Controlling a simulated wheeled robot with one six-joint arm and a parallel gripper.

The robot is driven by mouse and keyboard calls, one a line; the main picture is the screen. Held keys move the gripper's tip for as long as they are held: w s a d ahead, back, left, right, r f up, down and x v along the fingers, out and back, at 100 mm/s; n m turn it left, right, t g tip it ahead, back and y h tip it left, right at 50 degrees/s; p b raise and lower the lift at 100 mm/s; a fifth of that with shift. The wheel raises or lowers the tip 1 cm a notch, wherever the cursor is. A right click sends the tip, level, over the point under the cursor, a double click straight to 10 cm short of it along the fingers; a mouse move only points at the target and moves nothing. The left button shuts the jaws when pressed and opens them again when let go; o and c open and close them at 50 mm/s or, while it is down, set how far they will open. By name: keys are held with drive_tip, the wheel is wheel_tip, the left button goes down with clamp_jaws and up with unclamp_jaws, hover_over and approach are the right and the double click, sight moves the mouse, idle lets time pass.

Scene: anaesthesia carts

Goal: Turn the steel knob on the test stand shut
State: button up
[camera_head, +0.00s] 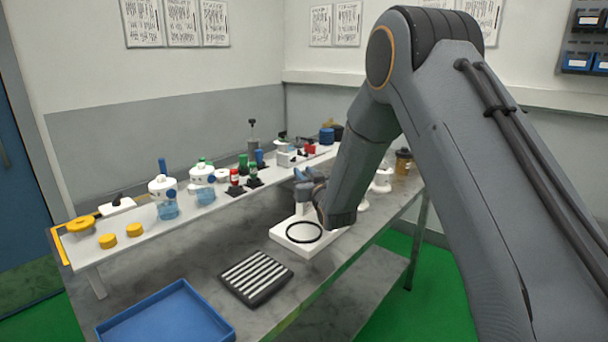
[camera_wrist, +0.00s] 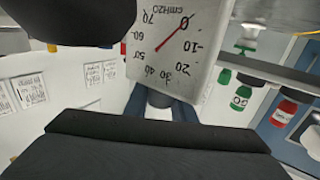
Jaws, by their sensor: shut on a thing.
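The test stand has a white base (camera_head: 291,240) with a black ring on it, standing on the grey bench. Its gauge (camera_wrist: 172,45) fills the upper middle of the wrist view upside down, marked cmH2O, with the red needle near 0. My gripper (camera_head: 306,184) is at the upright part of the stand, partly hidden by my own arm. In the wrist view my gripper (camera_wrist: 160,104) has its two blue-grey fingers shut on a small pale grey piece just by the gauge, which looks to be the steel knob (camera_wrist: 160,97). Most of the knob is hidden.
A blue tray (camera_head: 168,318) and a black-and-white striped pad (camera_head: 256,276) lie on the bench left of the stand. A raised white shelf (camera_head: 150,226) behind carries several bottles, canisters and yellow caps. Walls close off the back.

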drive_tip(key=shift+h, duration=0.3)
drive_tip(key=m+h, duration=0.2)
drive_tip(key=h, duration=0.2)
drive_tip(key=d+m+h+b, duration=0.1)
drive_tip(key=m+h, duration=0.2)
drive_tip(key=h, duration=0.1)
drive_tip(key=d+m+h, duration=0.1)
drive_tip(key=m+h, duration=0.2)
drive_tip(key=h, duration=0.1)
drive_tip(key=shift+d, duration=0.2)
drive_tip(key=m+g+h, duration=0.1)
drive_tip(key=h, duration=0.1)
drive_tip(key=d+m+g+h+b, duration=0.1)
drive_tip(key=m+h, duration=0.1)
drive_tip(key=shift+s+f+m+h, duration=0.1)
drive_tip(key=shift+s+m+h, duration=0.1)
drive_tip(key=shift+m+h, duration=0.1)
drive_tip(key=shift+s+d+m+g+h+b, duration=0.2)
drive_tip(key=shift+m+g+h+b, duration=0.15)
drive_tip(key=shift+m+g+h, duration=0.3)
drive_tip(key=shift+s+d+m+g+h+b, duration=0.15)
drive_tip(key=shift+m+g+h+b, duration=0.25)
drive_tip(key=shift+g+h, duration=0.3)
drive_tip(key=shift+m+g, duration=0.25)
drive_tip(key=o, duration=1.1)
drive_tip(key=shift+c, duration=0.2)
drive_tip(key=shift+b+v, duration=0.65)
drive_tip(key=shift+v, duration=3.2)
